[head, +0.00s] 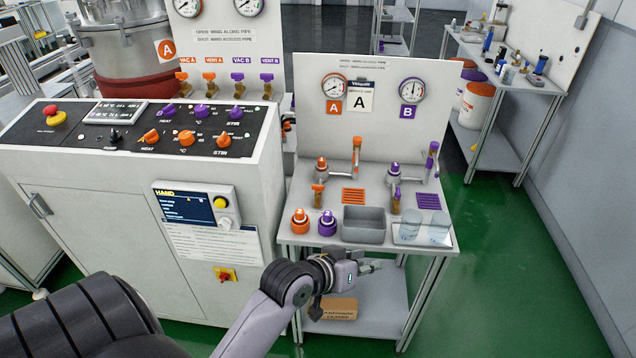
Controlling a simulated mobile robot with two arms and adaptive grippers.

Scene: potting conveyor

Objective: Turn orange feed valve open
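The worktable (283,236) carries an orange and a purple set of pipe fittings. In the orange set, an orange-handled valve (357,150) stands upright at the right end of a short pipe, and a lower orange-handled valve (318,194) sits in front of an orange cap fitting (321,167). I cannot tell which is the feed valve, nor clearly how either handle lies to its pipe. My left gripper (373,263) is in front of and below the table's front edge, apart from the valves. It looks open and empty. My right gripper is out of view.
A grey bin (363,222), clear cups (408,228), an orange cap (299,221) and a purple cap (327,223) line the table front. Gauges are on the back panel (435,122). A control cabinet (110,225) stands left. Green floor is free at right.

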